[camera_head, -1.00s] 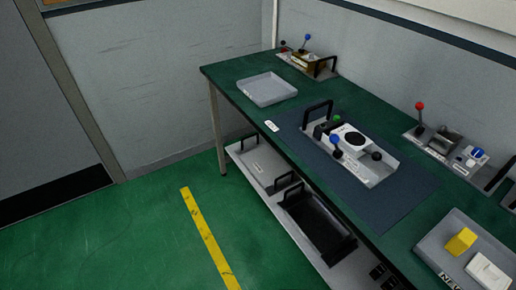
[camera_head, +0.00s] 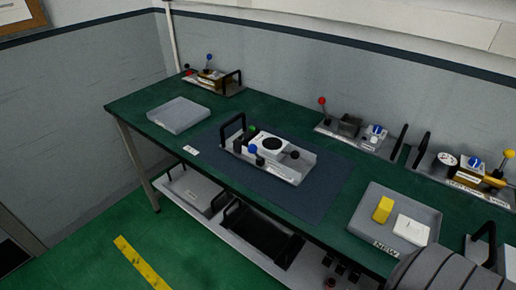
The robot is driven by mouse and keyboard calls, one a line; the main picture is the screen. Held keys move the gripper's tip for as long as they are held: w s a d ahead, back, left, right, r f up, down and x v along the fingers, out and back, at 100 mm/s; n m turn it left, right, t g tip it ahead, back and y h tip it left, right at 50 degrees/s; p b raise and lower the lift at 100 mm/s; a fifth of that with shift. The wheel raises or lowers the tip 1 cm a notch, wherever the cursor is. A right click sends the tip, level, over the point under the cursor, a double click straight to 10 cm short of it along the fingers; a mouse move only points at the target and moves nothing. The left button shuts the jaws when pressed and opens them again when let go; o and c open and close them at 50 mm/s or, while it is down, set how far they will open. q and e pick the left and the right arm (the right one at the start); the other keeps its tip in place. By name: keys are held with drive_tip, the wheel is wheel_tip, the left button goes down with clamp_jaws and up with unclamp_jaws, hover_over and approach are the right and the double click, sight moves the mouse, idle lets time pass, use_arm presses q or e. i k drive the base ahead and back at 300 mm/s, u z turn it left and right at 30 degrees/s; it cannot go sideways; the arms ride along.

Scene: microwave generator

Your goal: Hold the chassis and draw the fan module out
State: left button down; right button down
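The chassis (camera_head: 304,160) is a light grey open tray on the dark blue mat at the middle of the bench. A black handle stands at its left end. A white block with a round black face (camera_head: 271,147) sits in it and looks like the fan module. Blue, green and black knobs stand around that block. Neither of my grippers shows, and nothing touches the chassis.
The green bench (camera_head: 150,135) holds an empty grey tray (camera_head: 179,115) at left and a "NEW" tray (camera_head: 372,219) with yellow and white blocks at right. Other units line the back. A lower shelf holds more trays. A grey ribbed shape covers the bottom right corner.

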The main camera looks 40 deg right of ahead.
sight(271, 146)
drive_tip(key=z, duration=0.95)
drive_tip(key=k, duration=0.55)
drive_tip(key=u, duration=0.9)
drive_tip(key=k, duration=0.7)
drive_tip(key=u, duration=0.65)
drive_tip(key=i, duration=1.5)
drive_tip(key=z, duration=0.7)
drive_tip(key=i, duration=0.9)
drive_tip(key=z, duration=1.5)
drive_tip(key=i, duration=0.7)
drive_tip(key=z, duration=0.8)
